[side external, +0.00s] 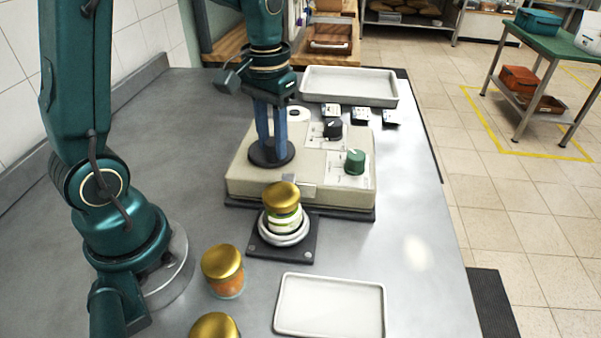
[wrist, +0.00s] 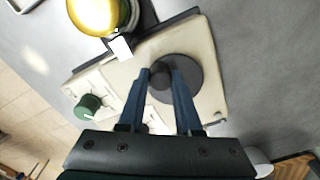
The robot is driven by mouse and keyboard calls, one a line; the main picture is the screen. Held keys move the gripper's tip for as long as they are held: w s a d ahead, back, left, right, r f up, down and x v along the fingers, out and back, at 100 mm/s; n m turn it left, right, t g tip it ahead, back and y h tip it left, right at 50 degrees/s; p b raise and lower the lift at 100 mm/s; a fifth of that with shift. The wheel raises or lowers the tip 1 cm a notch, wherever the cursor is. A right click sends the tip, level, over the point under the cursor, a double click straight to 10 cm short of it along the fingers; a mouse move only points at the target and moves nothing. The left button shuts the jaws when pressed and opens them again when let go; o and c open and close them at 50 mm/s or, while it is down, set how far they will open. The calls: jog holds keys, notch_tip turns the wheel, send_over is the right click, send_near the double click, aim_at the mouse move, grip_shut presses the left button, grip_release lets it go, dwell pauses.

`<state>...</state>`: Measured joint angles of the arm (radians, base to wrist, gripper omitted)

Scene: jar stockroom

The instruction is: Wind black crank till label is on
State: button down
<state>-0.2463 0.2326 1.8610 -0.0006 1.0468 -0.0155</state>
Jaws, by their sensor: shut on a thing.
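The black crank (side external: 257,157) is a dark disc on top of the beige labelling machine (side external: 243,187), near its left end. The wrist view shows the crank (wrist: 205,82) with its knob between my fingers. My gripper (side external: 272,150) points down with its blue fingers shut on that knob; it also shows in the wrist view (wrist: 161,72). A gold-lidded jar (side external: 283,196) stands upright on a round metal holder in front of the machine. A pale band with some green shows around the jar, but I cannot tell how far a label wraps it.
A green knob (side external: 355,162) and a black knob (side external: 333,129) sit on the machine's right part. Two more gold-lidded jars, one orange (side external: 223,270), stand at the front. An empty white tray (side external: 330,306) lies front right, another tray (side external: 350,85) behind.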

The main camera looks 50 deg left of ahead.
jog(key=shift+s+a, duration=0.35)
jog(key=shift+s, duration=0.15)
jog(key=c, duration=0.6)
grip_release()
jog(key=shift+o, duration=0.2)
jog(key=shift+r, duration=4.05)
jog(key=shift+d, duration=0.1)
